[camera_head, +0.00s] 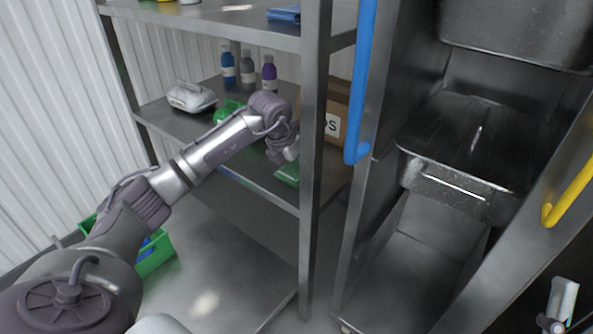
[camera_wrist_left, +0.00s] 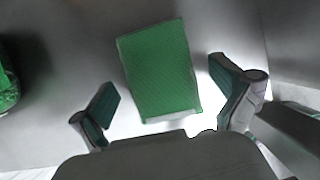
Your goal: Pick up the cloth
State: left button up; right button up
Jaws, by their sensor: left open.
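The green cloth (camera_head: 288,173) lies flat and folded near the front edge of the middle shelf. In the left wrist view the cloth (camera_wrist_left: 162,70) is a green rectangle, slightly tilted, just ahead of and between the two fingers. My left gripper (camera_head: 287,156) is above and close to the cloth in the head view and hides part of it. In the wrist view the left gripper (camera_wrist_left: 162,95) is open, with its fingers apart on either side and nothing between the pads. Part of my right gripper (camera_head: 560,303) shows at the lower right edge.
The middle shelf (camera_head: 245,178) also holds a green item (camera_head: 228,110), a wrapped grey-white pack (camera_head: 191,97), bottles (camera_head: 248,70) and a cardboard box (camera_head: 336,110). A shelf post (camera_head: 313,150) stands right of my left gripper. A green crate (camera_head: 158,256) is below.

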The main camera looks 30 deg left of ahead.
pick_arm(q)
jog(key=shift+f, duration=0.1)
jog(key=c, duration=1.1)
